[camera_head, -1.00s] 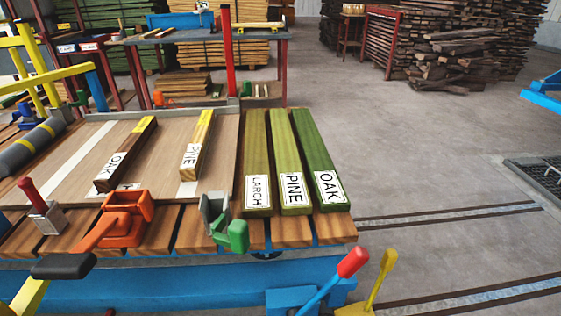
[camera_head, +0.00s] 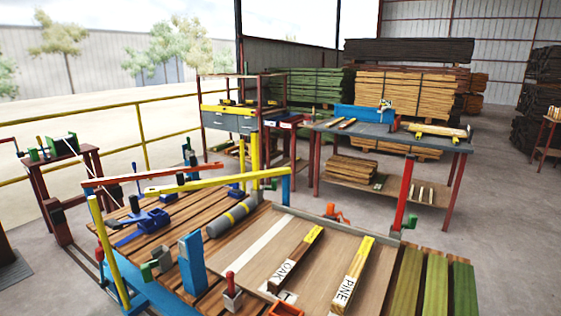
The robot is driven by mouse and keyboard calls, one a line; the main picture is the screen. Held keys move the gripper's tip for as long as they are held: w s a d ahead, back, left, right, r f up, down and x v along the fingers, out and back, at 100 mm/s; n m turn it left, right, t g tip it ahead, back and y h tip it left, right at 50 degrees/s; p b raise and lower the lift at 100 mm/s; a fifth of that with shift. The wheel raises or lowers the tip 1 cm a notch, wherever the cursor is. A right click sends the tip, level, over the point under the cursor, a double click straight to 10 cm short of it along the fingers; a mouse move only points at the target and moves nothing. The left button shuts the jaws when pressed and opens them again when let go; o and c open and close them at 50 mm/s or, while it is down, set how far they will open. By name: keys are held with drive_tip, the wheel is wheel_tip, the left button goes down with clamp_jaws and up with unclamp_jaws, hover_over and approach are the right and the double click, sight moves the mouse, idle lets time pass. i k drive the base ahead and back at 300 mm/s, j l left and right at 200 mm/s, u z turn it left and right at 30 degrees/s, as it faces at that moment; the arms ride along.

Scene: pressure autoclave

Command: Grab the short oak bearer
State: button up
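The short oak bearer (camera_head: 299,255) is a dark brown block with a yellow far end and a white OAK label on its near end. It lies on the pale wooden panel (camera_head: 237,262) of the work table, tilted away to the right. A similar short block labelled PINE (camera_head: 355,270) lies just to its right, with a gap between them. Both blocks lie free, with nothing holding them that I can see. My gripper is not in view.
Long green boards (camera_head: 437,280) lie right of the panel, cut off below. A red-handled clamp (camera_head: 232,291) stands near the oak label. A grey roller (camera_head: 231,217), a blue post (camera_head: 192,263) and yellow bars (camera_head: 217,182) crowd the left. A grey bench (camera_head: 440,143) stands behind.

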sight(279, 279)
drive_tip(key=i+j, duration=0.35)
drive_tip(key=i+j+z, duration=0.15)
drive_tip(key=i+j, duration=0.5)
drive_tip(key=i+j+z, duration=0.15)
drive_tip(key=i+j, duration=0.15)
drive_tip(key=j, duration=0.2)
drive_tip(key=i+j, duration=0.3)
drive_tip(key=j, duration=0.15)
drive_tip(key=i+j+z, duration=0.15)
drive_tip(key=j, duration=0.3)
drive_tip(key=i+j, duration=0.4)
drive_tip(key=j+z, duration=0.05)
